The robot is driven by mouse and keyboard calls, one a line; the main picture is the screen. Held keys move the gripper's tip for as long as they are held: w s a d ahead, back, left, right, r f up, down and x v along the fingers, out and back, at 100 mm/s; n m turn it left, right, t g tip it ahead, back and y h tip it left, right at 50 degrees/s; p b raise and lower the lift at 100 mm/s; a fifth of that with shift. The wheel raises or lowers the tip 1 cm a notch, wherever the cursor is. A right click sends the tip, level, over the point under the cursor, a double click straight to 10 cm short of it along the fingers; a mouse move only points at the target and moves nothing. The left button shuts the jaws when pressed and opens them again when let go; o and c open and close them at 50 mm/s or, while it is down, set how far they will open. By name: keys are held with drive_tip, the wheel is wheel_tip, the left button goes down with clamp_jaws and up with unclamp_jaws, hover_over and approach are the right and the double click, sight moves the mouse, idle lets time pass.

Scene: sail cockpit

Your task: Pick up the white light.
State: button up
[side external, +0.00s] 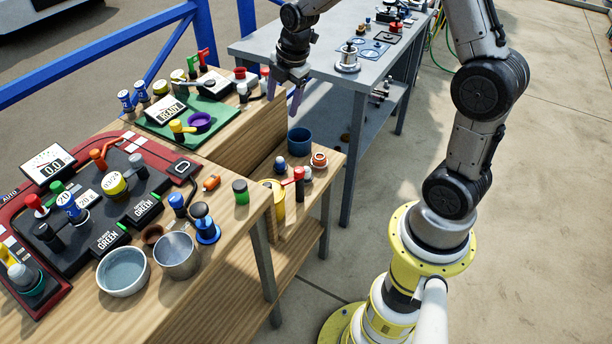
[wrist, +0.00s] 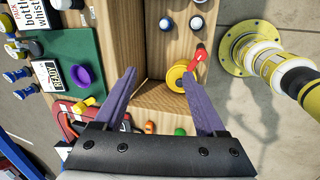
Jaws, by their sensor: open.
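No thing is clearly marked as the white light. I cannot tell which is the task's light. My gripper (side external: 284,100) is open and empty, pointing down above the benches. In the wrist view its purple fingers (wrist: 159,76) are spread, below both white-topped pieces in the picture.
A blue cup (side external: 300,139) stands on the low bench. The higher bench holds a green mat (side external: 212,125), bowls and many small pieces.

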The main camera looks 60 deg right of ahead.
drive_tip(key=d+f+g, duration=0.2)
drive_tip(key=d+f, duration=0.2)
drive_tip(key=f, duration=0.5)
drive_tip(key=m+g, duration=0.1)
hover_over(306, 167)
wheel_tip(306, 167, down, 6)
drive_tip(key=f, duration=0.1)
drive_tip(key=shift+y, duration=0.4)
drive_tip(key=f, duration=0.6)
drive_tip(key=shift+a+f, duration=0.15)
drive_tip(key=shift+a, duration=0.25)
drive_tip(key=shift+d+f, duration=0.2)
drive_tip(key=shift+f, duration=1.35)
drive_tip(key=shift+d+f, duration=0.15)
drive_tip(key=shift+f, duration=1.35)
drive_tip(key=c, duration=1.1)
drive_tip(key=shift+r, duration=0.2)
